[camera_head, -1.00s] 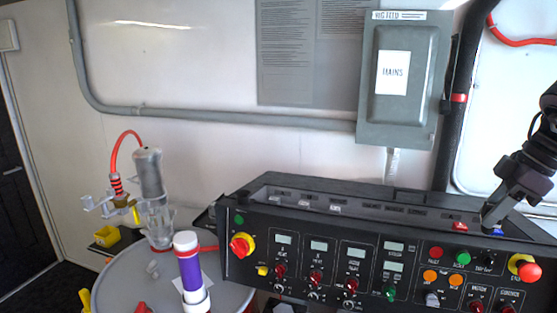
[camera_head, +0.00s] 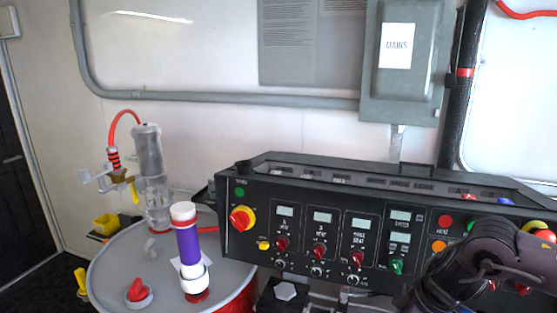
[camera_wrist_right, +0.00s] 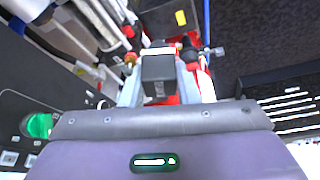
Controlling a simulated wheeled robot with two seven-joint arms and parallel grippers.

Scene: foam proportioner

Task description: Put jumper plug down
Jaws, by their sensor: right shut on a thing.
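The jumper plug appears to be the dark grey block (camera_wrist_right: 158,79) in the right wrist view, between the two light fingers of my right gripper (camera_wrist_right: 160,68). The gripper is shut on it. In the head view my right arm (camera_head: 485,268) is low at the right, in front of the console (camera_head: 255,235), and its fingers and the block are hidden there. A red piece (camera_head: 468,196) and a blue piece (camera_head: 504,201) lie in the trough along the console's top. My left gripper is not in view.
A grey drum lid (camera_head: 120,258) at the left carries a purple-banded cylinder (camera_head: 188,243) and a clear pump assembly (camera_head: 153,185). A black box with a yellow label (camera_wrist_right: 172,18) shows in the wrist view. The grey mains box (camera_head: 407,70) hangs on the back wall.

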